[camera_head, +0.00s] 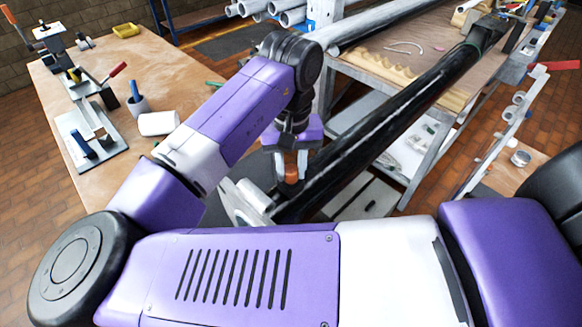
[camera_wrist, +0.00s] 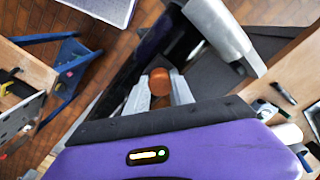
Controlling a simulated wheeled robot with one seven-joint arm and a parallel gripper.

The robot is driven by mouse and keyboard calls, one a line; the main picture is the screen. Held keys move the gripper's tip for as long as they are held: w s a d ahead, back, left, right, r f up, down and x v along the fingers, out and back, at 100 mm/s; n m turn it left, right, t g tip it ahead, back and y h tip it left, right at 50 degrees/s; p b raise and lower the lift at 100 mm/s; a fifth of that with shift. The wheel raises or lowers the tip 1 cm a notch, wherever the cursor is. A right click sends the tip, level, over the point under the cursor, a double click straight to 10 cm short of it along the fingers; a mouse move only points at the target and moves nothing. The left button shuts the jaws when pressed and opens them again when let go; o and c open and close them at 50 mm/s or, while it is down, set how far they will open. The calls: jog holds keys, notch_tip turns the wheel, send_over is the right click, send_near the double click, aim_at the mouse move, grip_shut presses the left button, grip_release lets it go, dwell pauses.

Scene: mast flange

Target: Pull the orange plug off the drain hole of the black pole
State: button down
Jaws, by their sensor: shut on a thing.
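The black pole (camera_head: 385,122) slants across the head view from the upper right down to its near end below my gripper. My gripper (camera_head: 291,172) points down beside the pole's near end, with its fingers shut on the small orange plug (camera_head: 291,176). In the wrist view the round orange plug (camera_wrist: 159,83) sits between the two grey fingertips, in front of the dark pole (camera_wrist: 124,82). The drain hole is hidden. I cannot tell whether the plug is still seated in the pole or just clear of it.
A workbench (camera_head: 450,65) stands behind the pole. A grey metal bracket (camera_head: 245,202) is close to the pole's near end.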

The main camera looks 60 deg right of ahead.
aim_at(291, 169)
jog(key=shift+r+p, duration=1.85)
jog(key=shift+r, duration=0.25)
